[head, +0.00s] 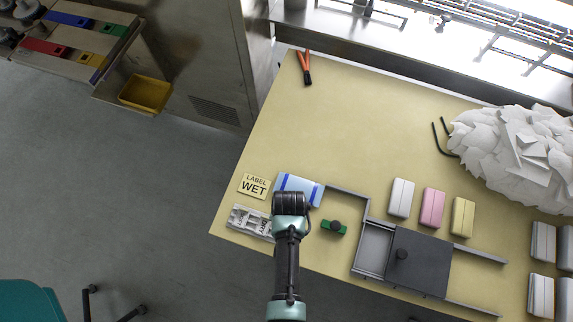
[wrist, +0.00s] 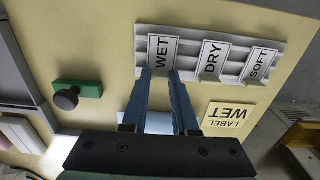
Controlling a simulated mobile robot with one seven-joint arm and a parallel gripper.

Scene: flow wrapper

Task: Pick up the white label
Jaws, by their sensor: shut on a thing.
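A white label reading WET (wrist: 162,50) stands tilted in the left slot of a grey rack (wrist: 211,38), beside labels reading DRY (wrist: 212,58) and SOFT (wrist: 259,65). My gripper (wrist: 160,73) is shut on the lower edge of the WET label, one finger at each side. The label still appears to be in its slot. In the head view, the rack (head: 236,219) is at the table's near left edge, and my arm hides the fingers and the WET label. A yellow card reading LABEL WET (head: 254,186) lies beside the rack.
A blue-and-white pack (head: 299,188) lies beside my wrist. A green block with a black knob (head: 334,227) sits to the right, then a dark grey box (head: 418,262). White, pink and yellow packs (head: 432,208) stand beyond.

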